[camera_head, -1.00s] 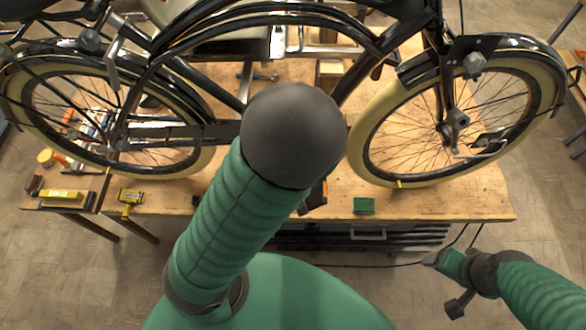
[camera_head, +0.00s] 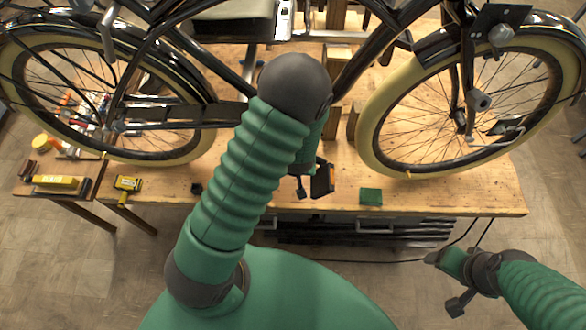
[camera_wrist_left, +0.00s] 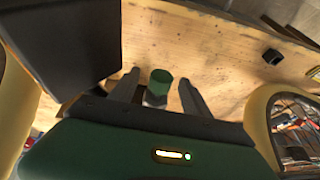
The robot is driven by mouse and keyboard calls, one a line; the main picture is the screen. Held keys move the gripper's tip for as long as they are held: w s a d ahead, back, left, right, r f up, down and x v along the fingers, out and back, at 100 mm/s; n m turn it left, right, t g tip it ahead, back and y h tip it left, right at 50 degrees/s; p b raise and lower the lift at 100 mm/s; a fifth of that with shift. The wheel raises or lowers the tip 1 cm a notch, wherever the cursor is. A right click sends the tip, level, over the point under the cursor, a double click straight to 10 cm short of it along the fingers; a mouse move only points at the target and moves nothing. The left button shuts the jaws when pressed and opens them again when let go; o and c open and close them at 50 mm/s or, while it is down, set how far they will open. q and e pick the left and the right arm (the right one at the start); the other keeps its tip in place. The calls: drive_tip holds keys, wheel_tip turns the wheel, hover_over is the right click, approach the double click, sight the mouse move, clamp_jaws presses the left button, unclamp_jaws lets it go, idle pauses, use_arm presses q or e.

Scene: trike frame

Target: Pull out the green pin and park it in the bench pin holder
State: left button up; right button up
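The green pin (camera_wrist_left: 161,82) shows in the left wrist view as a short green cylinder above a grey part. My left gripper (camera_wrist_left: 160,77) is open, with one grey finger on each side of the pin and a visible gap on both sides.
The bicycle's wheels and frame stand over the bench (camera_head: 430,198). A green block (camera_head: 370,197) and a yellow tool (camera_head: 127,185) lie near the front edge. A large dark part (camera_wrist_left: 70,40) is close to the left finger.

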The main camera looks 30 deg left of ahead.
use_arm(q)
drive_tip(key=shift+w+a+f, duration=0.1)
drive_tip(key=shift+w+a, duration=0.05)
drive_tip(key=c, duration=0.5)
clamp_jaws()
drive_tip(key=shift+s+d+f+b, duration=0.1)
drive_tip(key=shift+s+d+b, duration=0.1)
drive_tip(key=shift+s+d, duration=0.45)
drive_tip(key=shift+s+d+f+b, duration=0.15)
drive_tip(key=shift+s+d, duration=0.2)
drive_tip(key=shift+s, duration=0.65)
drive_tip(key=shift+s+d+b, duration=0.2)
drive_tip(key=shift+s+d, duration=0.3)
drive_tip(key=shift+s, duration=0.3)
